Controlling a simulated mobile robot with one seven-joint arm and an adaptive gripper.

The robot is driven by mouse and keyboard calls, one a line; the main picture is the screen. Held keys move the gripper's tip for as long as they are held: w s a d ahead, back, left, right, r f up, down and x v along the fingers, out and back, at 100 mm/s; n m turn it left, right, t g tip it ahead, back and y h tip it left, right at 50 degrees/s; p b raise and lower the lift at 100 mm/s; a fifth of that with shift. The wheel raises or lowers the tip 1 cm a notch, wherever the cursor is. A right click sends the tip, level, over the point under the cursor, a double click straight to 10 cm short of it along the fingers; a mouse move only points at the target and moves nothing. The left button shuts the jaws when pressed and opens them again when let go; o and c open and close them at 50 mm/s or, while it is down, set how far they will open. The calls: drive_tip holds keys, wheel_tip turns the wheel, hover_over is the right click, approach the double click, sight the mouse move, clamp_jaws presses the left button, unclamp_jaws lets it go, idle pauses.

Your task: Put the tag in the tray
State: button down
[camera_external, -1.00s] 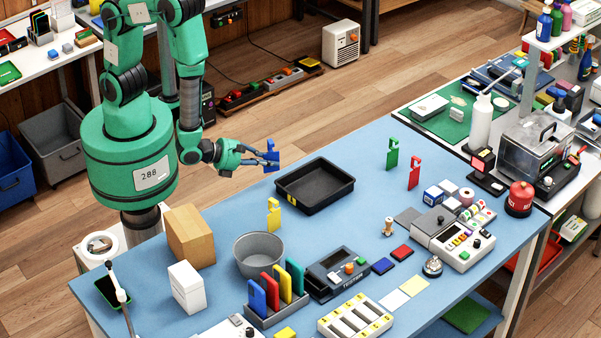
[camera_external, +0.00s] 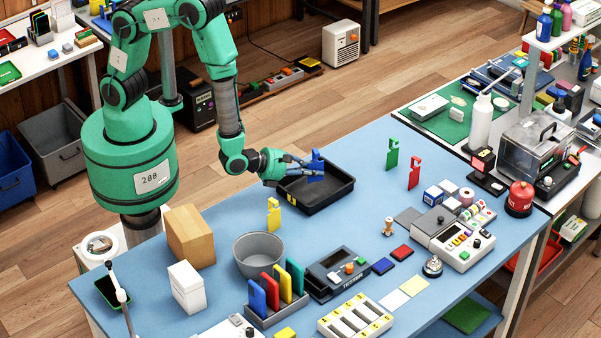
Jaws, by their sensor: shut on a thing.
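A blue tag (camera_external: 316,162) is held in my gripper (camera_external: 312,170), which is shut on it. The tag stands upright between the fingers, with its hooked top showing above them. The black tray (camera_external: 331,197) lies on the blue table. My gripper and the tag appear over the tray's far part in this view; how high above it they are is hard to tell. A yellow tag (camera_external: 273,216) stands left of the tray. A green tag (camera_external: 392,153) and a red tag (camera_external: 414,172) stand to its right.
A grey round bowl (camera_external: 259,255), a cardboard box (camera_external: 190,237) and a white box (camera_external: 187,287) stand left and in front of the tray. A rack of coloured cards (camera_external: 276,312) and a black device (camera_external: 337,272) are in front. The blue table (camera_external: 345,140) is clear behind the tray.

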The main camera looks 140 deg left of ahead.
drive_tip(key=shift+f, duration=0.1)
drive_tip(key=shift+f+b, duration=0.45)
drive_tip(key=shift+f, duration=1.2)
drive_tip(key=shift+f, duration=0.15)
drive_tip(key=c, duration=1.9)
unclamp_jaws()
drive_tip(key=shift+d+r, duration=0.1)
drive_tip(key=shift+r, duration=0.1)
drive_tip(key=p+v, duration=0.1)
drive_tip(key=v, duration=1.1)
drive_tip(key=shift+p, duration=0.4)
